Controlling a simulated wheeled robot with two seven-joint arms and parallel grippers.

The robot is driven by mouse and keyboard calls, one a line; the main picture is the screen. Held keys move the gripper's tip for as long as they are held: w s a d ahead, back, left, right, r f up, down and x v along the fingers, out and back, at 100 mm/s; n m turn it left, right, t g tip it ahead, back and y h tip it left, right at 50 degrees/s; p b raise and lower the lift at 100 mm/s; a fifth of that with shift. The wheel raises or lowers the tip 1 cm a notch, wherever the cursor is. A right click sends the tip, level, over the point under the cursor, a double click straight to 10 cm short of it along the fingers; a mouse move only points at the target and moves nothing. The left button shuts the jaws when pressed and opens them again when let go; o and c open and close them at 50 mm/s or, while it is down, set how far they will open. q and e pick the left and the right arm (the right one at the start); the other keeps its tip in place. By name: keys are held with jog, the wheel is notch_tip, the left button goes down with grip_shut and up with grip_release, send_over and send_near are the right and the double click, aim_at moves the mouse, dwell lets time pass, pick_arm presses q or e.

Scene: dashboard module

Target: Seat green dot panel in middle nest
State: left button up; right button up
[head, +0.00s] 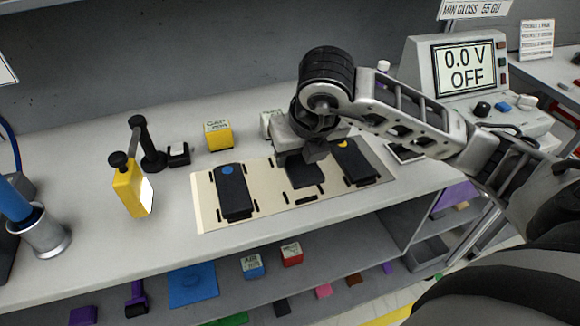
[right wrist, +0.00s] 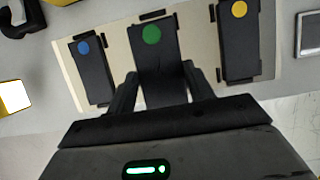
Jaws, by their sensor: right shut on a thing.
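The green dot panel (right wrist: 158,45) is a dark slab with a green dot near its far end. My right gripper (right wrist: 160,85) is shut on its near part, one finger along each side. In the head view the panel (head: 304,174) shows below my right gripper (head: 312,152), over the middle nest of the cream board (head: 270,212); its dot is hidden. A strip of board shows between the panel's front edge and the nest's front black stop (head: 306,200). I cannot tell whether the panel touches the board. My left gripper is out of view.
The blue dot panel (head: 233,195) lies in the left nest and the yellow dot panel (head: 355,163) in the right nest, close on both sides. A yellow block (head: 218,135) stands behind the board. A meter (head: 462,75) stands at back right.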

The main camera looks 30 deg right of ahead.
aim_at(297, 167)
jog(key=shift+w+d+f+b, duration=0.1)
jog(key=shift+w+f+b, duration=0.15)
jog(key=shift+f+b, duration=0.25)
jog(key=b+x, duration=0.2)
jog(key=x, duration=0.2)
jog(key=shift+f, duration=0.25)
jog(key=shift+s+r, duration=0.1)
jog(key=shift+s, duration=0.1)
jog(key=o, duration=1)
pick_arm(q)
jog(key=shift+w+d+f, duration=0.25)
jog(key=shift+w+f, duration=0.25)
pick_arm(e)
jog(key=p+v, duration=0.2)
jog(key=v, duration=0.9)
jog(key=shift+r, duration=0.1)
jog(key=shift+s+r, duration=0.25)
jog(key=shift+r, duration=0.15)
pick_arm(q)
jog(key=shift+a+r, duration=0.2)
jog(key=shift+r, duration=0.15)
